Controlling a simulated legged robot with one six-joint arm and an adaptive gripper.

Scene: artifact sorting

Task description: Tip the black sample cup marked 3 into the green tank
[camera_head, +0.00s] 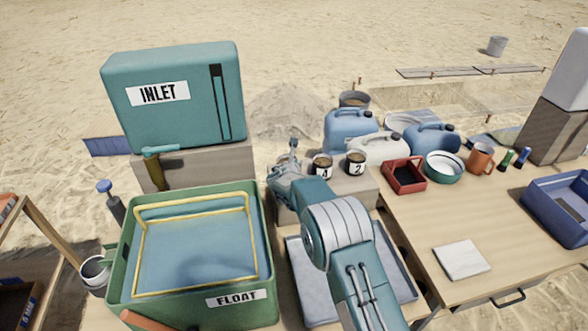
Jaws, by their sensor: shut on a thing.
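My gripper (287,168) is at the left end of the grey block, left of the cup marked 4 (322,168). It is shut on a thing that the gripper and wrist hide. I cannot make out a cup marked 3. The cup marked 2 (356,163) stands right of the cup marked 4; both are dark with white labels and hold brown contents. The green tank (262,230), labelled FLOAT, stands left of my arm. It is open on top, with blue water and a yellow frame inside.
A teal INLET tank (175,120) stands behind the green tank. A grey tray (405,275) lies under my arm. Blue jugs (352,130) stand behind.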

